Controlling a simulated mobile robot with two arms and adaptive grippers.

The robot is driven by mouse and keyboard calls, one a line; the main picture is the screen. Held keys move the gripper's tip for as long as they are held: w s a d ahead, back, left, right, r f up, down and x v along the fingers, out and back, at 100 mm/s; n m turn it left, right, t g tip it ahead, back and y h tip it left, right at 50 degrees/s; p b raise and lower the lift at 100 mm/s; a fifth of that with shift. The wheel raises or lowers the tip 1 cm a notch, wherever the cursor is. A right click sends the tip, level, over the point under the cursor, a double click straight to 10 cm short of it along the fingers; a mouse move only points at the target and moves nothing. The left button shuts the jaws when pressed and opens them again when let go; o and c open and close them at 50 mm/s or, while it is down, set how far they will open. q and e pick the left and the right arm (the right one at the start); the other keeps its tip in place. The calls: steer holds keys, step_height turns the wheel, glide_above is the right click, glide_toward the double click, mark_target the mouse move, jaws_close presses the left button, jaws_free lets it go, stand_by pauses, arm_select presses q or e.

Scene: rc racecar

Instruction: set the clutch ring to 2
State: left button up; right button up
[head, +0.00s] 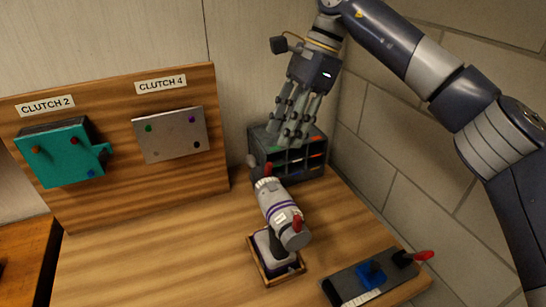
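A grey power drill (275,208) with purple bands stands in a small wooden-rimmed tray (263,271) on the bench. Its nose points toward the back wall. The ribbed pale collar near its nose looks like the clutch ring (267,184); its number is too small to read. A red part shows at the nose and another at the rear. My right gripper (292,138) points down behind the drill, over the dark rack. Its fingers are spread with gaps between them and hold nothing visible. It is apart from the clutch ring. My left gripper is out of view.
A dark compartment rack (264,147) stands behind the drill. A wooden board (117,121) carries a teal block (62,158) under "CLUTCH 2" and a grey plate (170,136) under "CLUTCH 4". A dark switch panel (345,286) lies front right. The bench left of the drill is clear.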

mark_target(271, 163)
steer(key=p+x, duration=0.1)
steer(key=x, duration=0.6)
steer(key=shift+a+f, duration=0.15)
steer(key=shift+f, duration=0.15)
jaws_close()
